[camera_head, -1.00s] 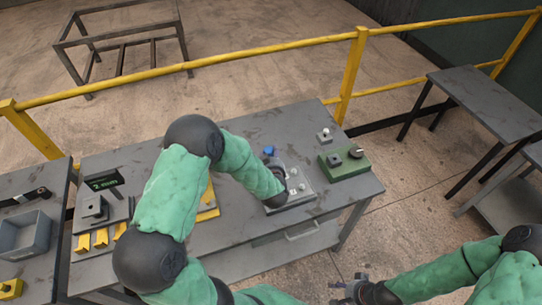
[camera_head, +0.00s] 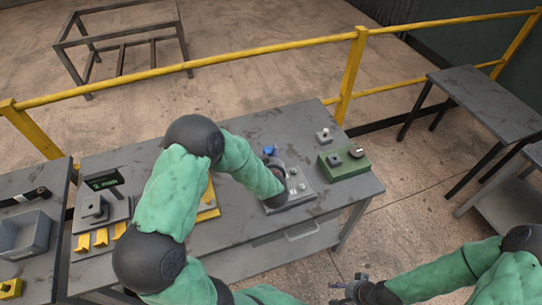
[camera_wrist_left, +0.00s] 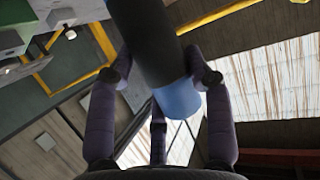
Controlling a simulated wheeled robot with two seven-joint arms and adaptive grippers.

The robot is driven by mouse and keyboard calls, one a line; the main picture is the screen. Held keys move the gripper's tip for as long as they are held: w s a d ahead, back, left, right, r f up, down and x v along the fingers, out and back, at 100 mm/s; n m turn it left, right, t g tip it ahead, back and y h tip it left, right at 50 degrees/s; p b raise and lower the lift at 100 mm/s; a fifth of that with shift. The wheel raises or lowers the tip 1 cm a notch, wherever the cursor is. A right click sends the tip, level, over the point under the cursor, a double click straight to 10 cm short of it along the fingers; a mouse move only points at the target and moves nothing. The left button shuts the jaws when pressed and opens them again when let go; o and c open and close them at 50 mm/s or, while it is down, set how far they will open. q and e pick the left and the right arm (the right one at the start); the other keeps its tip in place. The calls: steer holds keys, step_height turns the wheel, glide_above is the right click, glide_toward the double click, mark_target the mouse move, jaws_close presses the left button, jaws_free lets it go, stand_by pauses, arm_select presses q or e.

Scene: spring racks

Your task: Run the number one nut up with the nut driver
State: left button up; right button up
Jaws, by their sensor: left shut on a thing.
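My left gripper (camera_head: 272,164) is shut on the nut driver, over the grey plate (camera_head: 292,202) on the bench. The driver's blue end (camera_head: 269,150) shows past the gripper. In the left wrist view the nut driver (camera_wrist_left: 150,45) is a thick dark cylinder with a blue end, between the fingers. Light nuts or studs (camera_head: 302,186) show on the plate beside the gripper. The driver's working end and whatever is under it are hidden by the hand, so I cannot tell whether it touches a nut. My right gripper (camera_head: 349,289) is low in front of the bench; its jaws are too small to read.
A green box with a black knob (camera_head: 343,164) and a small grey block with a knob (camera_head: 324,137) stand to the right. A lit display (camera_head: 104,183), a grey fixture (camera_head: 95,209) and yellow blocks (camera_head: 101,238) are at left. A yellow rail (camera_head: 250,58) runs behind the bench.

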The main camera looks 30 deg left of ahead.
mark_target(271, 149)
arm_select(q)
steer(key=shift+r+p, duration=0.45)
steer(key=shift+w+r+p, duration=0.1)
steer(key=shift+r+p, duration=2.15)
steer(key=shift+r, duration=0.9)
steer(key=shift+f, duration=0.15)
